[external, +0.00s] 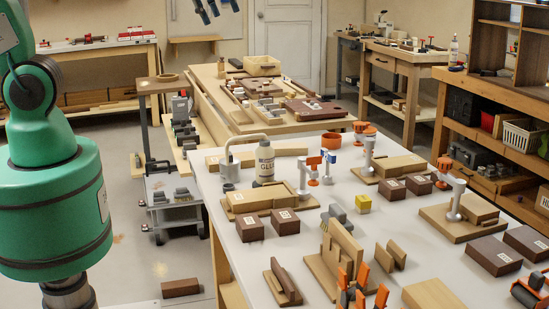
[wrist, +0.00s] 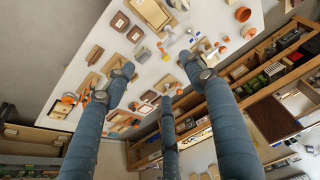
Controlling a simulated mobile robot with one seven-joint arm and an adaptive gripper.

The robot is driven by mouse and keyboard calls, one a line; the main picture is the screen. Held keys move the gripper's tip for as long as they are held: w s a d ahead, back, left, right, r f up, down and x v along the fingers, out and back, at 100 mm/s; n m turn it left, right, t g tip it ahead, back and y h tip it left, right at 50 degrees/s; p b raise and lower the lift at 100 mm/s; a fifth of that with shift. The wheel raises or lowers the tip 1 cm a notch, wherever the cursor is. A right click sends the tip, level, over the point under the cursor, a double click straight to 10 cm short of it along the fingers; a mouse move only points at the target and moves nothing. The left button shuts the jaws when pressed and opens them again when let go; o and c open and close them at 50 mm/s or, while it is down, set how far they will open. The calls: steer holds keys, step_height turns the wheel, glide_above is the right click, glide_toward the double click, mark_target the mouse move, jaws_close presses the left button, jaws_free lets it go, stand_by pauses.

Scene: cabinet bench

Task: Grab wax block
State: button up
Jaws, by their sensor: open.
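The wax block is most likely the small yellow cube (external: 363,204) near the middle of the white table (external: 215,186) in the external view. It stands apart, right of a grey knobbed part (external: 334,214) and left of dark brown blocks. I cannot pick it out surely in the wrist view. My gripper (wrist: 160,80) shows in the wrist view with its blue-grey fingers spread wide and nothing between them. It is over the table area, apart from the objects. In the external view my green arm is at the left and my fingers are out of frame.
A glue bottle (external: 265,161) and a grey clamp (external: 303,178) stand behind. A tall wooden bracket (external: 341,250) stands in front of the cube. Orange-tipped tools (external: 361,280) are at the near edge. A shelf bench (external: 500,130) is at the right. Bare tabletop lies around the cube.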

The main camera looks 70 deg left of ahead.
steer(key=w+d+f+g+p, duration=0.1)
steer(key=w+d+f, duration=0.15)
steer(key=w, duration=0.95)
steer(key=g+p, duration=0.3)
glide_above(364, 198)
step_height(364, 198, down, 35)
steer(key=shift+w+a+f+m, duration=0.15)
steer(key=shift+m, duration=0.15)
steer(key=shift+f, duration=0.1)
steer(key=shift+f, duration=4.2)
steer(key=shift+f, duration=2.55)
